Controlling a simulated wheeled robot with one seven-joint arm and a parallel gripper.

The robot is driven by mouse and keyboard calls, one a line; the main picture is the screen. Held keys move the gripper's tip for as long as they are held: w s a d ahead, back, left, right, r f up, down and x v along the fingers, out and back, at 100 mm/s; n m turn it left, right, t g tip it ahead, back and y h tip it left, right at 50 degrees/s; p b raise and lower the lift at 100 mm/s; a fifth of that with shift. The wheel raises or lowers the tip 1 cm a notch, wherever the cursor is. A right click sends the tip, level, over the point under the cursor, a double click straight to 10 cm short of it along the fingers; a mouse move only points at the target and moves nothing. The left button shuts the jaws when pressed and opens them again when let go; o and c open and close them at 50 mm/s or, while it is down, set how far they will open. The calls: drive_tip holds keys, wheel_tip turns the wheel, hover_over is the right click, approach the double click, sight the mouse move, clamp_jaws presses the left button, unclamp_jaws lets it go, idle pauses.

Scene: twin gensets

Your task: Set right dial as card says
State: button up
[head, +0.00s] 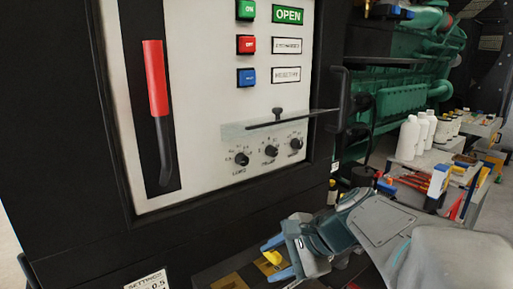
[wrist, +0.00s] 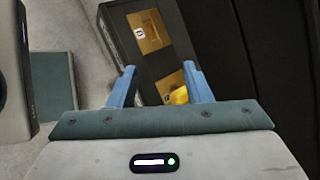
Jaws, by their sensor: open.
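The right dial (head: 295,144) is a black knob at the right end of a row of three on the white panel (head: 205,110). Its pointer setting is too small to read. A clear cover (head: 240,129) with a dark bar juts out just above the dials. My gripper (head: 273,258) is open, low and below the dials, apart from the panel. Its two blue fingers also show in the wrist view (wrist: 159,70), with nothing held between them.
A yellow knob (wrist: 179,96) lies beyond the fingers. A red lever (head: 155,80) and green, red and blue buttons (head: 246,44) are on the panel. A black handle (head: 341,98) sticks out at the panel's right. White bottles (head: 408,138) and tools stand on a bench at right.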

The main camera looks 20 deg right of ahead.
drive_tip(key=w+d+r+m+t+y, duration=0.1)
drive_tip(key=w+d+r+m+t, duration=0.45)
drive_tip(key=d+r+m, duration=0.4)
drive_tip(key=m+t+h, duration=0.2)
drive_tip(key=m+t, duration=0.4)
approach(300, 144)
drive_tip(key=p+x, duration=0.2)
drive_tip(key=x, duration=0.6)
drive_tip(key=shift+w, duration=0.25)
drive_tip(key=c, duration=1)
